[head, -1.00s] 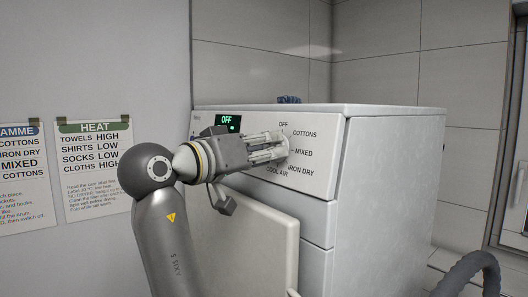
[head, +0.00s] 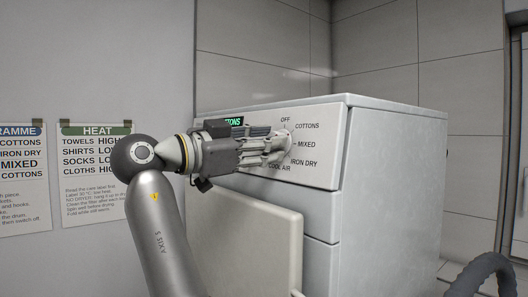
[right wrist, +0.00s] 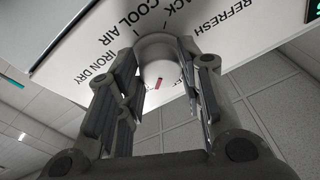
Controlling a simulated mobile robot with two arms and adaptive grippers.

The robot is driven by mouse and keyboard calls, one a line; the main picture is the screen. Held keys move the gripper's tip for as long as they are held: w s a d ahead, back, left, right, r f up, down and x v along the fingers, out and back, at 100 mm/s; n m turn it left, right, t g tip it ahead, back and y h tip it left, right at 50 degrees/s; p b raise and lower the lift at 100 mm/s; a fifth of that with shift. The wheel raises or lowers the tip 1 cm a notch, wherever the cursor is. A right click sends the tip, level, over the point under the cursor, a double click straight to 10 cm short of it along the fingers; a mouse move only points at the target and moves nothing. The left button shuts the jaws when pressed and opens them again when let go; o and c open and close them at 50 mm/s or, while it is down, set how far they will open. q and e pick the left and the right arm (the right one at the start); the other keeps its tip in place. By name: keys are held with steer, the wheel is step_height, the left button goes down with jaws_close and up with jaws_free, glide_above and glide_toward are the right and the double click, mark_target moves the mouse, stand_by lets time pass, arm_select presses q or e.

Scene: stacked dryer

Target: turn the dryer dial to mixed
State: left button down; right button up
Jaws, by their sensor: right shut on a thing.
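The dryer (head: 395,200) stands with its control panel (head: 325,170) facing left. The dial (head: 288,140) is mostly hidden behind my right gripper (head: 278,146). Labels around it read OFF, COTTONS, MIXED, IRON DRY and COOL AIR. The display (head: 234,121) is partly covered and shows green letters ending in "TONS". In the right wrist view the pale round dial (right wrist: 158,55) sits between the two fingers of my right gripper (right wrist: 158,75), which is shut on it. A small red mark shows on the dial. My left gripper is not in view.
A pale door panel (head: 262,235) stands open below the control panel. Two paper charts, one headed HEAT (head: 97,160), hang on the left wall. A dark ribbed hose (head: 488,268) is at the lower right.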

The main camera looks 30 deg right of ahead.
steer(key=shift+w+m+g+y+p, duration=0.15)
steer(key=shift+m+g, duration=0.35)
steer(key=shift+m, duration=1.05)
steer(key=shift+m+g+y+p, duration=0.15)
steer(key=shift+m+g, duration=0.35)
steer(key=shift+m, duration=1.1)
steer(key=shift+w+m+g+p, duration=0.15)
steer(key=shift+m+g, duration=0.35)
steer(key=shift+m, duration=1.05)
steer(key=o, duration=1)
steer(key=shift+d, duration=0.2)
steer(key=shift+o, duration=0.2)
steer(key=w+a, duration=0.1)
steer(key=a, duration=1.1)
